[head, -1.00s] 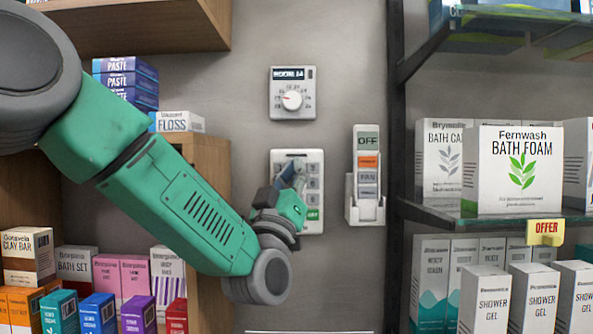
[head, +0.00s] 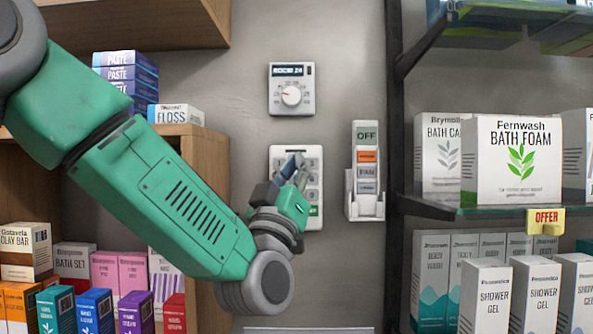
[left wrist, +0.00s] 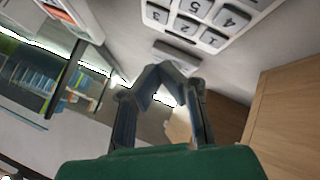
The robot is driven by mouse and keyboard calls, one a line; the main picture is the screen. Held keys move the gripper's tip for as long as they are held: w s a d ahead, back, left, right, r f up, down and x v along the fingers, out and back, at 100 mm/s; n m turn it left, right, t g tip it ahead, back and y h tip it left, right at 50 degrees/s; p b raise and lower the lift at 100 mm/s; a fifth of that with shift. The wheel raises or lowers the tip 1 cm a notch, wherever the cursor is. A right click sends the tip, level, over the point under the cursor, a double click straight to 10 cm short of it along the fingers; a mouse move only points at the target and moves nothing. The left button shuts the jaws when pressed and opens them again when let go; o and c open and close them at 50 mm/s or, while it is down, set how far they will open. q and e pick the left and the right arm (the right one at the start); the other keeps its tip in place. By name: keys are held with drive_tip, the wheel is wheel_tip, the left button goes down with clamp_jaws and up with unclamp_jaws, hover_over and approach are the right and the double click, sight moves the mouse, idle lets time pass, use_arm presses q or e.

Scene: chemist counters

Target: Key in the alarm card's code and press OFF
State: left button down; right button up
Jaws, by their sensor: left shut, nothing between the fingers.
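The white keypad (head: 312,163) with grey keys hangs on the grey wall, below a dial unit. A green mark shows low on it, but its lettering is unreadable. My left gripper (head: 293,165) is shut and empty, and it covers the keypad's left and middle keys in the head view. In the left wrist view the keypad (left wrist: 246,27) appears upside down at the top, with keys 1 to 5 readable. There the shut fingertips (left wrist: 168,70) show apart from those keys; I cannot tell whether they touch anything. I make out no alarm card. My right gripper is not in view.
A dial unit (head: 291,80) is above the keypad. A holder (head: 365,207) with a remote-like device marked OFF and FAN is to its right. Boxed goods fill the wooden shelves (head: 208,150) at left and the dark-framed glass shelves (head: 450,209) at right.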

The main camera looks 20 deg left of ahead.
use_arm(q)
drive_tip(key=shift+s+d+b, duration=0.15)
drive_tip(key=shift+s+d, duration=0.05)
drive_tip(key=shift+s, duration=0.4)
drive_tip(key=shift+s+d+b, duration=0.15)
drive_tip(key=shift+s, duration=0.4)
idle(1.0)
